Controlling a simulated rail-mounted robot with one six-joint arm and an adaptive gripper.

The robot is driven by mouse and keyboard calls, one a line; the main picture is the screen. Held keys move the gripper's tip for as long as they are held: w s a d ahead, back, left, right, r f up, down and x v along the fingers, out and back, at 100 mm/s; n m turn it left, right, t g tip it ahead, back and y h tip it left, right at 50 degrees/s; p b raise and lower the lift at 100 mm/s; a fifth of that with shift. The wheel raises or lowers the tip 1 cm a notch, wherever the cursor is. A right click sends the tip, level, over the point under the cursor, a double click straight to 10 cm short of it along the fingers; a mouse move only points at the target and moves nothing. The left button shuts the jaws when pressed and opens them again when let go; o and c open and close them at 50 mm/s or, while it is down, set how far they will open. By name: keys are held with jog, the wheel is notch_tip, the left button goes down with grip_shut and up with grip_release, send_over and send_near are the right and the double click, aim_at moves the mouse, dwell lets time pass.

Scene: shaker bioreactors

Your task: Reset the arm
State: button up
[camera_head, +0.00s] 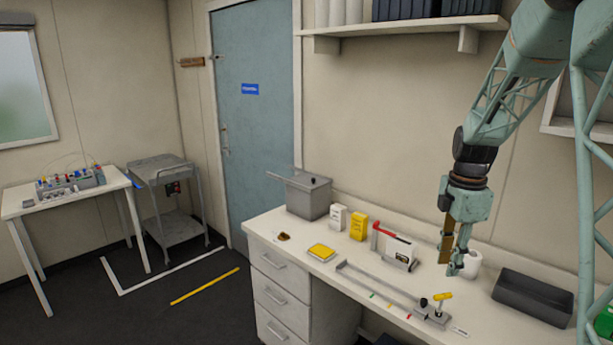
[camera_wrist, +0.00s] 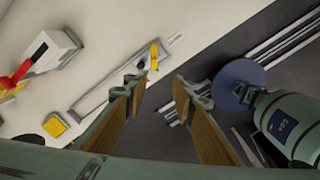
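My gripper (camera_head: 455,262) hangs from my teal arm (camera_head: 515,85) above the right part of the white bench (camera_head: 272,236), pointing down. In the wrist view my gripper (camera_wrist: 160,85) has its two fingers apart with nothing between them. Beyond the fingertips, the wrist view shows the bench top and its edge, with the dark floor past it. The fingers appear clear of the bench top and of the things on it.
The bench bears a grey box (camera_head: 308,196), a yellow carton (camera_head: 358,226), a red-and-white device (camera_head: 396,248), a rail fixture with a yellow handle (camera_head: 434,312), a white roll (camera_head: 472,264) and a dark tray (camera_head: 533,296). A shelf (camera_head: 400,27) hangs above. A cart (camera_head: 165,205) stands left.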

jog(key=s+a+r+m+t+b, duration=0.1)
jog(key=s+a+r+m, duration=0.45)
jog(key=s+r, duration=0.35)
jog(key=s+a+r+m+t+b, duration=0.1)
jog(key=s+a+r+m, duration=0.3)
jog(key=s+a+r, duration=0.5)
jog(key=s+a+f+m, duration=0.1)
jog(key=s+m, duration=0.2)
jog(key=s, duration=0.5)
jog(key=s+a+m+t+b, duration=0.1)
jog(key=s+a+m, duration=0.1)
jog(key=s, duration=0.7)
jog(key=s+a+f+m+b, duration=0.1)
jog(key=s+m, duration=0.3)
jog(key=s, duration=0.5)
jog(key=shift+s+a+f+t, duration=0.2)
jog(key=shift+a+f+t, duration=0.05)
jog(key=shift+f+t, duration=0.15)
